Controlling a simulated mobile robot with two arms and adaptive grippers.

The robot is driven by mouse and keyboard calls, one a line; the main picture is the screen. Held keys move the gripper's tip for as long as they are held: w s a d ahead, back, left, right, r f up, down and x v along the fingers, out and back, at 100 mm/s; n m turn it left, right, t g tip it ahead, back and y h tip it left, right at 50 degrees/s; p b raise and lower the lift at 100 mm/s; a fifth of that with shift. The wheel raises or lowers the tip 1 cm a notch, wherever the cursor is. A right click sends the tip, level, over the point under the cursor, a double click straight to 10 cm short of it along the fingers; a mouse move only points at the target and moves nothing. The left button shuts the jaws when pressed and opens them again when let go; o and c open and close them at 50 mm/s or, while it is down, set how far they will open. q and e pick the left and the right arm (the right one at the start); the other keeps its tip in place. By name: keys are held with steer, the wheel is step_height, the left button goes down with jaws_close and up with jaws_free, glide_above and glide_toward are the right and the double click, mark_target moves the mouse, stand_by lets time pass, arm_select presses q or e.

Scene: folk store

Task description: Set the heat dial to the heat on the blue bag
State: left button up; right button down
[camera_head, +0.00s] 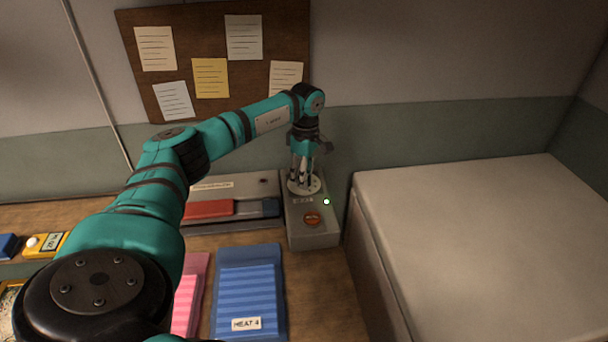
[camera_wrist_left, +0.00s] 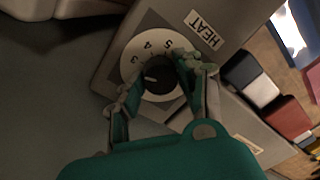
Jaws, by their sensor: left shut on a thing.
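The blue bag (camera_head: 250,285) lies on the counter with a white label reading HEAT 4. The heat dial is a black knob (camera_wrist_left: 160,72) on a round white plate (camera_wrist_left: 130,80), with 3, 4 and 5 legible and HEAT printed beside it. The knob's white mark points left, a little below the 3; the number there is not legible. My left gripper (camera_head: 304,183), also in the left wrist view (camera_wrist_left: 160,88), reaches down over the dial, its fingers shut on the knob from both sides. The fingers hide part of the plate. My right gripper is out of view.
The grey dial box (camera_head: 325,235) has an orange-red button (camera_head: 312,218). A sealer-like machine with a red bar (camera_head: 208,208) stands left of it. A pink bag (camera_head: 190,300) lies beside the blue bag. A large pale block (camera_head: 480,230) fills the right.

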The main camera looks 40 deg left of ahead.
arm_select(q)
steer(key=m, duration=0.4)
steer(key=shift+r+m, duration=0.1)
steer(key=shift+m, duration=0.2)
steer(key=shift+m+y, duration=0.3)
steer(key=shift+m, duration=2.3)
steer(key=o, duration=1.1)
steer(key=shift+d, duration=0.1)
steer(key=shift+o, duration=0.2)
step_height(320, 180, up, 12)
steer(key=shift+w+d, duration=0.15)
steer(key=shift+w, duration=0.1)
